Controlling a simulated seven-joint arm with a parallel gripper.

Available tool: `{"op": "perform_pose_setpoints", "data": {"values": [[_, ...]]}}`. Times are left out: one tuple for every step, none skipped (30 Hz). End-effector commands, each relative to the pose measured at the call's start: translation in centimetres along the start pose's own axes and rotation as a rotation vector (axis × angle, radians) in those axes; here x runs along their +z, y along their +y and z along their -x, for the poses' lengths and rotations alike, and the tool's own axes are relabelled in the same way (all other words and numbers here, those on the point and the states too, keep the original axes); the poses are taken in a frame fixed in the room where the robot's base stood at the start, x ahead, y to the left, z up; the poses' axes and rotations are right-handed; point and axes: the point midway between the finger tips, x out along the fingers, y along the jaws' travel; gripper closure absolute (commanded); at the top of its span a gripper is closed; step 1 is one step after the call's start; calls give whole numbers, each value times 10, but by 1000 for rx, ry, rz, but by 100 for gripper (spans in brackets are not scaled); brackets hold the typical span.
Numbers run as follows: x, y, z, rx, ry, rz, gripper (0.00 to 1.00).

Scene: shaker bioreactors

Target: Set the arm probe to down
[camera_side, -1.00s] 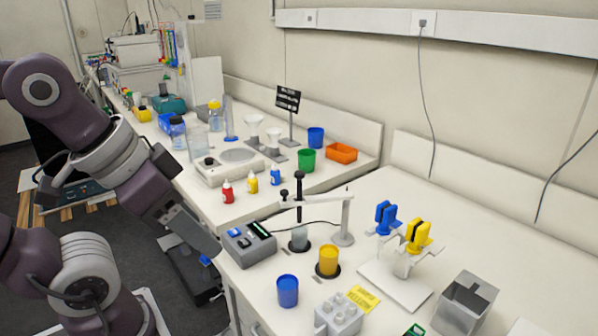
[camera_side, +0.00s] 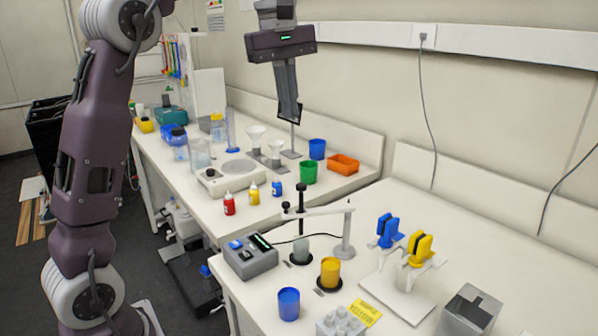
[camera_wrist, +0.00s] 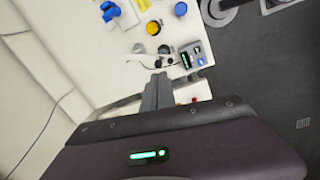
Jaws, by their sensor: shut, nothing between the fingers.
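The white probe arm (camera_side: 322,210) reaches left from a grey stand (camera_side: 347,232) on the front bench. It carries a slim black-topped probe (camera_side: 301,198) above a small clear beaker (camera_side: 300,249) on a dark disc. Another black knob (camera_side: 286,206) stands at the arm's left end. I cannot tell whether the probe's tip is inside the beaker. A grey meter box (camera_side: 250,257) with a green display sits left of the beaker and also shows in the wrist view (camera_wrist: 191,55). My gripper (camera_side: 290,118) is shut and empty, pointing down, high above the bench and apart from the probe arm.
A yellow cup (camera_side: 330,271) and a blue cup (camera_side: 289,304) stand in front of the probe stand. Blue and yellow clamp-like pieces (camera_side: 418,247) stand to the right. Small dropper bottles (camera_side: 253,194) and a green cup (camera_side: 309,172) are behind. The bench right of the stand is partly clear.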

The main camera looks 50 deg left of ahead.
Motion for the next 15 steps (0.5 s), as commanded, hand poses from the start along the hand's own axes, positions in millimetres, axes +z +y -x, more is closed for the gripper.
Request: {"op": "perform_pose_setpoints", "data": {"values": [[-13,10,-6,-24,-5,76,100],[-17,14,-8,-36,-8,116,100],[-22,17,-11,-50,-10,157,100],[-25,18,-13,-57,-12,182,100],[-27,20,-14,-62,-12,199,100],[-28,20,-15,-67,-14,213,100],[-29,20,-17,-69,-14,219,100],[-29,20,-19,-71,-15,222,100],[-29,20,-22,-70,-15,223,100],[-28,20,-26,-70,-15,222,100],[-28,19,-31,-71,-16,221,100],[-27,18,-38,-72,-16,220,100],[-27,18,-44,-71,-16,219,100],[-27,17,-51,-72,-16,220,100],[-27,17,-60,-73,-16,219,100]]}}
